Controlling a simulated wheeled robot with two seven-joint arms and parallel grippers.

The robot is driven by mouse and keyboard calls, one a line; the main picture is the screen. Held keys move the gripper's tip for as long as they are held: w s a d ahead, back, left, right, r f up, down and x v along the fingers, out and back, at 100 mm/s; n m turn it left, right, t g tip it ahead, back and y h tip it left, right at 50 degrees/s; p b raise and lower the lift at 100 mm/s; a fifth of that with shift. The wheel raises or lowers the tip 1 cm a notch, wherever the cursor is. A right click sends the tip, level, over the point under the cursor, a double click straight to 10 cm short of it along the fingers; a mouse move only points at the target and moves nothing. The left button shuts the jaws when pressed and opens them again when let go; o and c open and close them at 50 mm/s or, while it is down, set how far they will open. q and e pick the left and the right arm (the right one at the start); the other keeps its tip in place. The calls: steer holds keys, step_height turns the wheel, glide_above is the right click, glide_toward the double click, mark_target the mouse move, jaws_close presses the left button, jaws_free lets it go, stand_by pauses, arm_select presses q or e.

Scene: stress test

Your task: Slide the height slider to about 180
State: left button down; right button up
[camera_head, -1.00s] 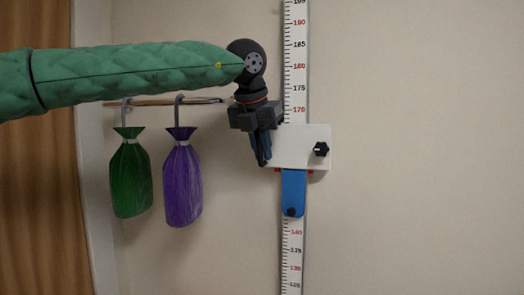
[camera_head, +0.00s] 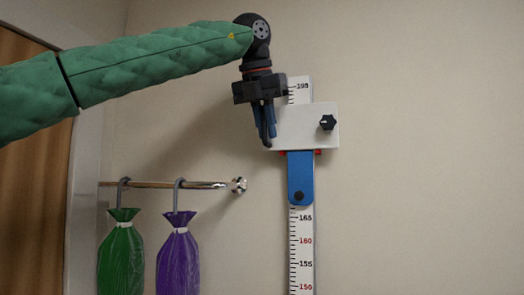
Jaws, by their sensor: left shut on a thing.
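The height slider has a white plate (camera_head: 303,125) with a black knob (camera_head: 328,122), small red parts (camera_head: 318,151) under it and a blue tongue (camera_head: 300,178) below. It sits on the vertical measuring scale (camera_head: 301,250). The red parts are at roughly the 180 level, judged from the 165 mark below and the 195 mark above; the numbers between are covered. My left gripper (camera_head: 266,138) points down and is shut on the plate's left edge; its fingers partly hide that edge. My right gripper is not in view.
A metal rail (camera_head: 165,184) on the wall at lower left carries a green bag (camera_head: 121,255) and a purple bag (camera_head: 178,258) on hooks. A wooden door (camera_head: 25,190) is at the far left. The wall right of the scale is clear.

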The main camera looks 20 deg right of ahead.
arm_select(q)
steer(key=shift+r, duration=0.7)
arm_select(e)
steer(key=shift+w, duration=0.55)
arm_select(q)
steer(key=c, duration=1.5)
jaws_free()
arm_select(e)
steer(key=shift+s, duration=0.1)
